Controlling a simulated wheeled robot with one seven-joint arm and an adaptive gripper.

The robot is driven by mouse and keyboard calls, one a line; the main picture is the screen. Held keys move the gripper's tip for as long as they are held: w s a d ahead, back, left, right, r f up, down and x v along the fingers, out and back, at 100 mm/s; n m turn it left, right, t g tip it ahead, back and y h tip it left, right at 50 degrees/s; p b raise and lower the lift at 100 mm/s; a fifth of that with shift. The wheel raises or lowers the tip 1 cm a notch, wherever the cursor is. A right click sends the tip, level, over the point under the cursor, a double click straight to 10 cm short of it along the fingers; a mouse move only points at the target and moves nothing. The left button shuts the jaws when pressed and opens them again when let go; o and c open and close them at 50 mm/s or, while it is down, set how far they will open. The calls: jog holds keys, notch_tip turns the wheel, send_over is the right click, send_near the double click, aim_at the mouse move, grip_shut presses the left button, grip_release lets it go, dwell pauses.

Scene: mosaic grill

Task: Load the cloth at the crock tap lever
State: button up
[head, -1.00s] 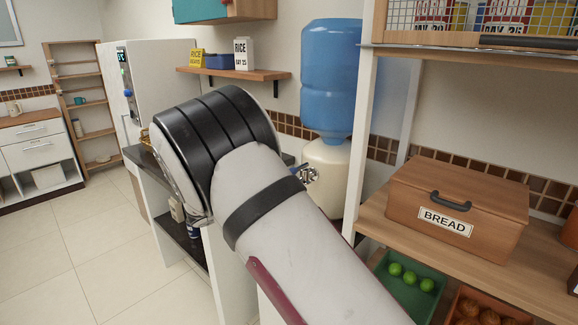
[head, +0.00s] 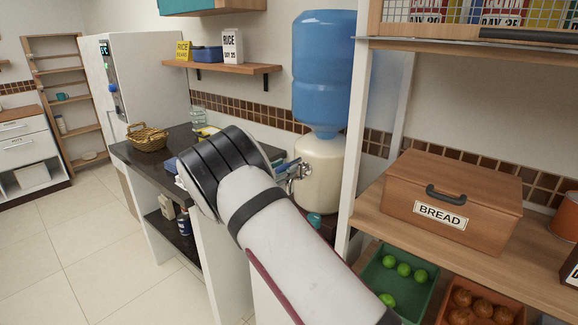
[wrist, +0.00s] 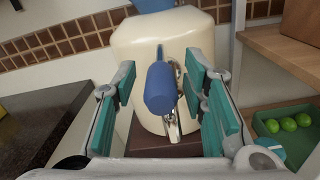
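The cream crock (head: 322,172) stands under a blue water bottle (head: 323,70) in the head view. Its metal tap (head: 300,170) faces my arm. In the wrist view the crock (wrist: 205,40) fills the upper middle, with a blue cylindrical grip, seemingly the tap lever (wrist: 160,90), in front of the metal spout (wrist: 173,128). My gripper (wrist: 160,73) is open, its teal-padded fingers on either side of the lever, with a visible gap on both sides. My arm hides most of the gripper in the head view. I cannot make out a cloth for certain.
A dark counter (head: 190,140) with a wicker basket (head: 148,138) lies left of the crock. A white shelf post (head: 362,130) stands close on the right. A bread box (head: 450,200) sits on the wooden shelf, above a green crate of limes (head: 370,275).

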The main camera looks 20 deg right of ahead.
jog(key=shift+x, duration=1.35)
jog(key=shift+c, duration=0.3)
grip_shut()
